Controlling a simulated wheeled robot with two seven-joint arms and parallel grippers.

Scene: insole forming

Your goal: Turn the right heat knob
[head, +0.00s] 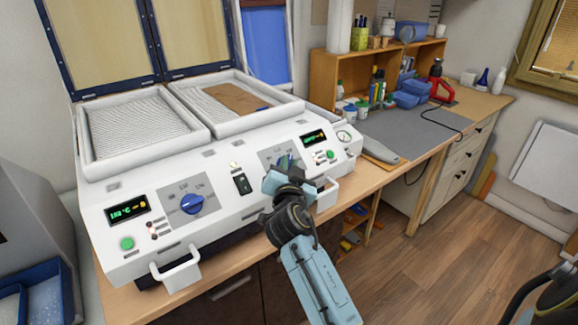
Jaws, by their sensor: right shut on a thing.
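The white forming machine (225,165) stands on a wooden bench with its sloped control panel facing me. The right heat knob (284,161) is blue and sits on a grey dial plate, mostly hidden behind my gripper. My right gripper (285,172) is at this knob and shut on it. The left heat knob (192,204) is blue and uncovered on its own dial plate. The right display (314,138) shows green digits too small to read. The left display (128,210) also shows green digits.
A black switch (242,184) sits between the dials. White handles stick out at the front, one at the left (176,269). A brown sheet (222,97) lies in the right tray. A grey mat (415,135) and a wooden shelf (385,75) are to the right.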

